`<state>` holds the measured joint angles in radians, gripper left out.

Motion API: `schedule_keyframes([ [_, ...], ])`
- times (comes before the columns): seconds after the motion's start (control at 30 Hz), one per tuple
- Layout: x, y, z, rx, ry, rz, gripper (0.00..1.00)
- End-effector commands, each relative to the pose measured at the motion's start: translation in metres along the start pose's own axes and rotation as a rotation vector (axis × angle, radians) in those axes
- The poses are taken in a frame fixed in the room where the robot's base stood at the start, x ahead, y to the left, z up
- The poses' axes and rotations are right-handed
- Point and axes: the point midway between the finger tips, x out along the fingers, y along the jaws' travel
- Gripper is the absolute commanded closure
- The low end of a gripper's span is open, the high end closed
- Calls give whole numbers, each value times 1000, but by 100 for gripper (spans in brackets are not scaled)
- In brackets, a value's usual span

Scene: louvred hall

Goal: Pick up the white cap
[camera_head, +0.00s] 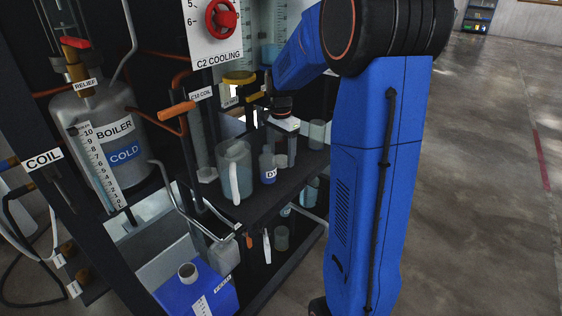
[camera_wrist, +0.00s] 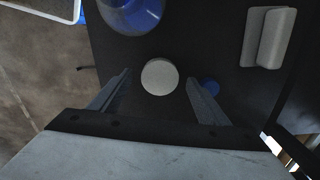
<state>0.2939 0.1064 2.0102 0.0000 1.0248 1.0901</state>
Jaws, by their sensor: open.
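The white cap (camera_wrist: 160,77) shows in the wrist view as a pale, round disc over the dark shelf. I cannot tell whether it lies on the shelf or sits on top of something. My gripper (camera_wrist: 159,74) is open, with one finger on each side of the cap and a visible gap to both. In the head view my gripper (camera_head: 285,140) points down over the upper shelf, behind and right of the small bottle with the dye label (camera_head: 268,168). I cannot make out the cap in the head view.
In the wrist view, a clear round vessel with blue (camera_wrist: 132,12) is close above the cap. In the head view, a jug (camera_head: 234,172) and a beaker (camera_head: 317,133) share the shelf (camera_head: 250,208).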

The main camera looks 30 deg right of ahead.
Motion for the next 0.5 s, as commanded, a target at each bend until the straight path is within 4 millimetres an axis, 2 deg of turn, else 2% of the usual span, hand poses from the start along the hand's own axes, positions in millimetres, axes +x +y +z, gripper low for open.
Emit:
schedule_keyframes([
  [0.13,10,0,0,0,0,0,30],
  [0.37,10,0,0,0,0,0,30],
  [0.5,10,0,0,0,0,0,64],
])
